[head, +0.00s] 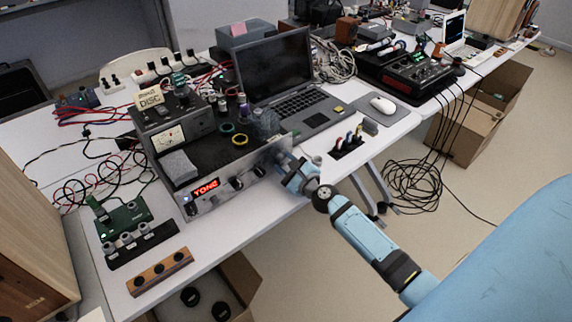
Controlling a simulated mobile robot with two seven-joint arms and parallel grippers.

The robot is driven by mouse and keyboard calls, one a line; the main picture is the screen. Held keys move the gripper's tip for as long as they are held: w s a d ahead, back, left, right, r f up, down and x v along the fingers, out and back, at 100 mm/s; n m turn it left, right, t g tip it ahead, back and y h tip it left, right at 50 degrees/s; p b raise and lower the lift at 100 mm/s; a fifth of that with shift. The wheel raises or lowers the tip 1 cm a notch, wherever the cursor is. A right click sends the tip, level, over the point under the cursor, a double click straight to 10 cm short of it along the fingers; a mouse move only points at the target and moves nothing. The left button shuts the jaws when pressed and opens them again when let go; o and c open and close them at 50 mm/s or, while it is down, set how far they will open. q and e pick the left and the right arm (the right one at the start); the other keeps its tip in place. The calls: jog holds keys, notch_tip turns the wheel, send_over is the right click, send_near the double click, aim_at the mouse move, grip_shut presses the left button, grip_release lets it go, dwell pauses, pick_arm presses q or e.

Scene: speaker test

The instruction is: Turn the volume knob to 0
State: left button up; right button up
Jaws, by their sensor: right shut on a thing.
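A silver-fronted amplifier (222,197) stands along the table's front edge, with a red lit display (206,188) that seems to read TONE. Several dark knobs show on its front panel, among them one (236,183) right of the display and another (259,170) further right. My right gripper (284,161) is at the right end of this panel, shut on a knob there. The gripper hides that knob, so I cannot see its setting or label, or confirm it is the volume knob. My left gripper is not in view.
On the amplifier stand a meter box (172,128), tape rolls (239,140) and small jars. A laptop (300,101) and mouse (382,105) lie behind and right. A green circuit board (125,217) is at left.

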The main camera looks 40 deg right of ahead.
jog(key=n, duration=0.3)
jog(key=shift+n, duration=2.3)
jog(key=o, duration=0.9)
jog(key=shift+o, duration=0.2)
jog(key=s+d, duration=0.1)
jog(key=s, duration=1.3)
